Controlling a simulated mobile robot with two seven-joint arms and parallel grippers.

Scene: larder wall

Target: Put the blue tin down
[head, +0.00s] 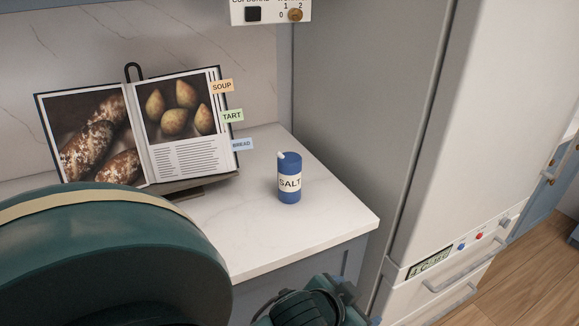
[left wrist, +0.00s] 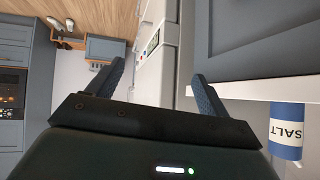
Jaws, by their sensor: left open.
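The blue tin (head: 289,182), labelled SALT, stands upright on the white counter (head: 325,215) near its front right corner. In the head view my left gripper (head: 350,300) is low at the bottom edge, in front of the counter and apart from the tin. My right gripper is not in view.
An open cookbook (head: 190,120) with coloured tabs rests on a stand left of the tin. A tall grey panel (head: 355,90) and a white fridge (head: 475,130) rise on the right. The counter around the tin is clear.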

